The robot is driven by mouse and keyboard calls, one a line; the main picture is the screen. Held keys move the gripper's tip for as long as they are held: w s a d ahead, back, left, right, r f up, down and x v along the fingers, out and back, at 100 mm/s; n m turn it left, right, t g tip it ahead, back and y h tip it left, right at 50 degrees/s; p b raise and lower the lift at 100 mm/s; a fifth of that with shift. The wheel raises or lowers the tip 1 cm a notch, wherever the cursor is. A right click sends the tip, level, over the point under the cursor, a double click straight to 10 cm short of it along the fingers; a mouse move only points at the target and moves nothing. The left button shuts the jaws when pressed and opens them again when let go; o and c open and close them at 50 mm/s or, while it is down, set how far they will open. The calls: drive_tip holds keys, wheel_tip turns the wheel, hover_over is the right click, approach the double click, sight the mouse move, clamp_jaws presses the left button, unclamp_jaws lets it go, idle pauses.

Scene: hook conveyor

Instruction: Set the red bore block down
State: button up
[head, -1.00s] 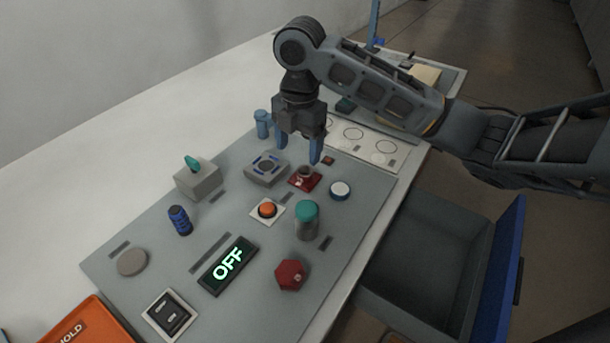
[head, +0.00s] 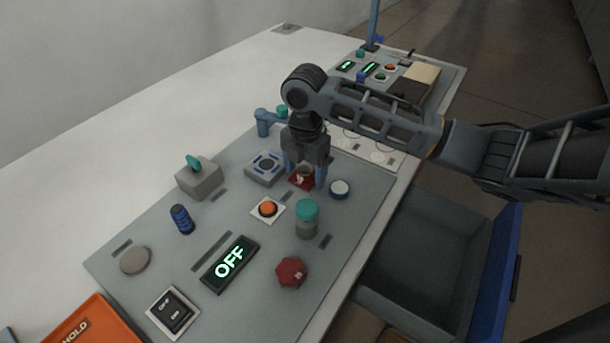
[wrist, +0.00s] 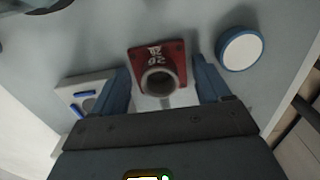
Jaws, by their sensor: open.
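The red bore block (head: 300,182) sits on the grey panel (head: 225,215) as a flat red plate with a raised round bore. In the wrist view the block (wrist: 177,53) shows white markings, and its round bore faces the camera. My gripper (head: 305,172) is open over the block, its two blue fingers pointing down. In the wrist view, my gripper (wrist: 164,82) has one finger on either side of the bore, with a gap at each side. The fingers hide part of the block in the head view.
Close by are a white-topped blue button (head: 340,188), a grey box with blue marks (head: 264,168), an orange button (head: 267,208) and a teal-topped cylinder (head: 306,220). A red hexagonal piece (head: 291,272) lies nearer. An open drawer (head: 425,255) is at the right.

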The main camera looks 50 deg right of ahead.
drive_tip(key=c, duration=1.2)
drive_tip(key=shift+o, duration=0.2)
drive_tip(key=shift+r, duration=0.1)
drive_tip(key=shift+r, duration=0.1)
